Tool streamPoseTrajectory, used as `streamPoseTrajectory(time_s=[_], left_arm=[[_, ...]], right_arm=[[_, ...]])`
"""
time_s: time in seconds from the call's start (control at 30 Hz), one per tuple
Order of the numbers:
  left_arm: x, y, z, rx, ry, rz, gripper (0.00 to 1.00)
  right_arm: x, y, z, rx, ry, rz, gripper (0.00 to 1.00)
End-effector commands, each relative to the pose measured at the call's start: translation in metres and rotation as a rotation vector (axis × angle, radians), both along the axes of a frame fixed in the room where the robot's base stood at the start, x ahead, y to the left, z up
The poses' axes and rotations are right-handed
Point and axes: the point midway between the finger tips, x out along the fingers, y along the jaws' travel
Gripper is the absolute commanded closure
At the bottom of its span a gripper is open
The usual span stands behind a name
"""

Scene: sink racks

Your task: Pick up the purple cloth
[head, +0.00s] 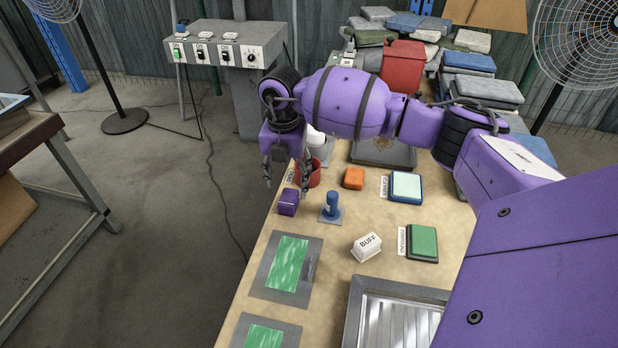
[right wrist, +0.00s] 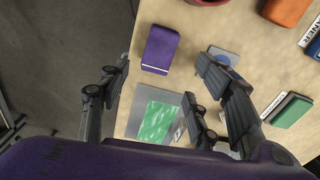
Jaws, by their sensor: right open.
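The purple cloth (head: 288,202) is a small folded block lying at the left edge of the table in the head view. It also shows in the right wrist view (right wrist: 160,48), upper middle, with a thin pale line near its lower edge. My right gripper (head: 286,181) is open and empty, pointing down above and just behind the cloth in the head view. In the right wrist view the cloth lies ahead, between the lines of the spread fingers (right wrist: 165,88), with no finger seen touching it. My left gripper is not in view.
A blue-handled stamp (head: 331,208) stands just right of the cloth, and a red pot (head: 308,173) stands behind it. An orange block (head: 353,179), a white BUFF block (head: 366,246), a green pad (head: 423,241) and a green-topped panel (head: 288,264) lie nearby. The table ends left of the cloth.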

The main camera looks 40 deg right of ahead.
Motion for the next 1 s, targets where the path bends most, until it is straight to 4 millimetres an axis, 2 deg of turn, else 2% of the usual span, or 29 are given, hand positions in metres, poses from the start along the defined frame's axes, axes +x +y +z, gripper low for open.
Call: streamPoseTrajectory(time_s=[0.17,0.7,1.0], left_arm=[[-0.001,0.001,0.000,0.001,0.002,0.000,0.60],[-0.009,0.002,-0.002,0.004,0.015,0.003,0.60],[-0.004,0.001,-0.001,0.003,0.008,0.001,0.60]], right_arm=[[0.001,0.002,-0.004,0.002,-0.003,-0.091,0.42],[0.009,-0.003,-0.072,0.001,-0.001,-0.091,0.42],[0.009,-0.003,-0.078,0.001,-0.003,-0.089,0.42]])
